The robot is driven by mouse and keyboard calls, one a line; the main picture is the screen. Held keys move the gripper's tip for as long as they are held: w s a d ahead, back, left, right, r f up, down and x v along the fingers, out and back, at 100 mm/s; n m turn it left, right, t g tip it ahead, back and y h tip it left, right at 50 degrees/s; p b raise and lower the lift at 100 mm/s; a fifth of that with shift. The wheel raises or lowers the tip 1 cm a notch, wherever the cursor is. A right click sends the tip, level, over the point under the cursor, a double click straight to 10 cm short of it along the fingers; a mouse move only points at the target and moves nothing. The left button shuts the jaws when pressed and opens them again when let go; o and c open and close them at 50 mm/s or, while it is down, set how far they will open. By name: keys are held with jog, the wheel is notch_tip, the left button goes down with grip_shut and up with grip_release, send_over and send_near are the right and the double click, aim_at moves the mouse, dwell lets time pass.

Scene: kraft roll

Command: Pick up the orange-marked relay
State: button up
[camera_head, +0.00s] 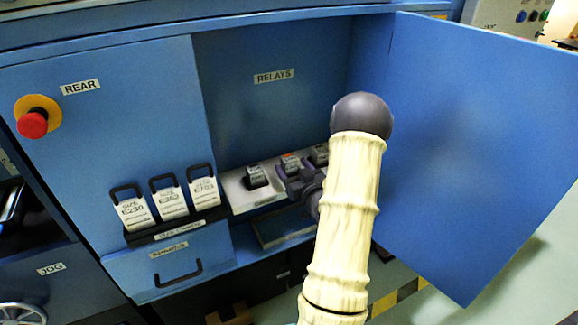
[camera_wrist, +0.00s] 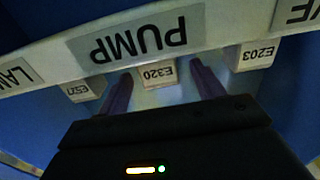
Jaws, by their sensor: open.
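The orange-marked relay (camera_head: 290,161) stands in the middle of a row of three grey relays on a white base inside the open cabinet. In the wrist view, a block labelled E320 (camera_wrist: 158,75) sits between the two spread purple fingers (camera_wrist: 161,74), with gaps at both sides. It seems to be the same relay, but no orange shows there.
Neighbouring relays stand left (camera_head: 256,176) and right (camera_head: 320,154). A PUMP label (camera_wrist: 138,40) is on the base's strip. The open blue door (camera_head: 470,150) is right of my arm. A rack of white size cards (camera_head: 170,203) stands left.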

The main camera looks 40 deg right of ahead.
aim_at(287, 158)
jog(key=shift+w, duration=0.1)
jog(key=b+x, duration=0.1)
jog(key=x, duration=0.4)
jog(key=shift+d, duration=0.1)
dwell(0.4)
jog(key=c, duration=1.1)
jog(key=shift+r, duration=0.15)
notch_tip(287, 158, up, 10)
jog(key=p, duration=0.3)
